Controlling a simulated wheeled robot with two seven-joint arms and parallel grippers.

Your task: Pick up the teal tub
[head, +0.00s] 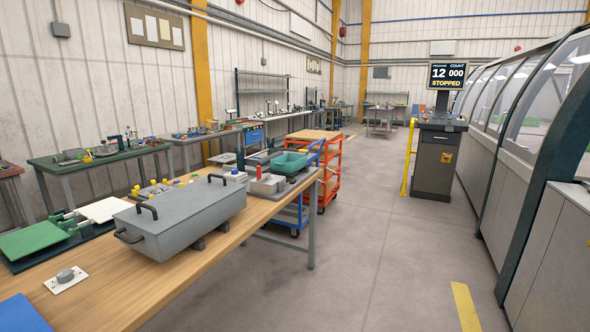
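The teal tub (288,163) is a small open container near the far right end of the wooden workbench (150,286). It appears to rest on a dark surface or tray there, behind a small grey box with a red part. Its near side is partly covered by nearby items. Neither of my grippers shows in the head view.
A large grey lidded box (182,222) with black handles stands on the bench in front of the tub. A green-and-white fixture (98,211) lies at left. An orange cart (326,170) stands beyond the bench. The floor (385,250) to the right is clear.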

